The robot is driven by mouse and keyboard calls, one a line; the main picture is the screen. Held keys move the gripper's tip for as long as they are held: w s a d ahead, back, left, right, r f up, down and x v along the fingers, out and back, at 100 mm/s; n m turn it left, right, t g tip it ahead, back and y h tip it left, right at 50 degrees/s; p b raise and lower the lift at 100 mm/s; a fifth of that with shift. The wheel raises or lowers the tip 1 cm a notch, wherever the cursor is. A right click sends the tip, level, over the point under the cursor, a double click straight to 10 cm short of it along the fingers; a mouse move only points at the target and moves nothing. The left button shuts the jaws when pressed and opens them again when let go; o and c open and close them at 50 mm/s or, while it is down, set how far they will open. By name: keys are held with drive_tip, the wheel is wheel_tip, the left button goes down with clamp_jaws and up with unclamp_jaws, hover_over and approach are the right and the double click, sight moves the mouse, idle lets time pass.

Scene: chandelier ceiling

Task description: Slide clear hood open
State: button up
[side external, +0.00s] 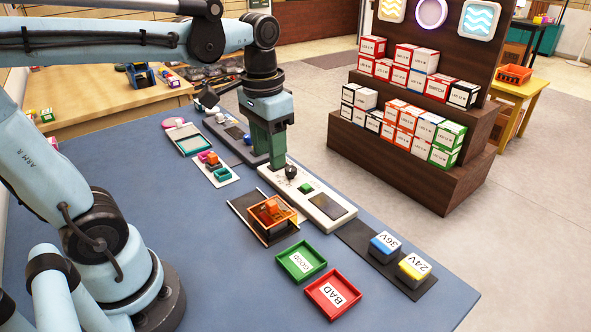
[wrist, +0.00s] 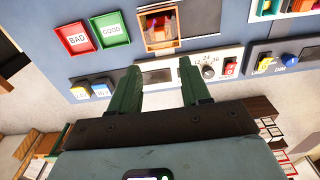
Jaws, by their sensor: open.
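An orange-edged box that looks like the clear hood (side external: 284,224) stands on a dark base with side rails, left of the white control panel (side external: 325,212). Red and orange parts show inside it. It also shows at the top of the wrist view (wrist: 160,48). I cannot tell whether it is shut over the parts. My gripper (side external: 276,160) points down with green fingers over the far end of the panel, behind and apart from the hood. In the wrist view my gripper (wrist: 158,67) has its fingers spread, with nothing held between them.
A dark knob (side external: 291,172) and a green button (side external: 305,187) sit on the panel. Green GOOD (side external: 321,261) and red BAD (side external: 352,284) trays lie in front. Blue 36V (side external: 384,245) and yellow 24V (side external: 414,268) blocks stand right. The blue table's (side external: 420,315) front is clear.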

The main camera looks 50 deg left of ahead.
sight(272, 203)
drive_tip(key=shift+a, duration=0.1)
drive_tip(key=shift+f, duration=5.9)
clamp_jaws()
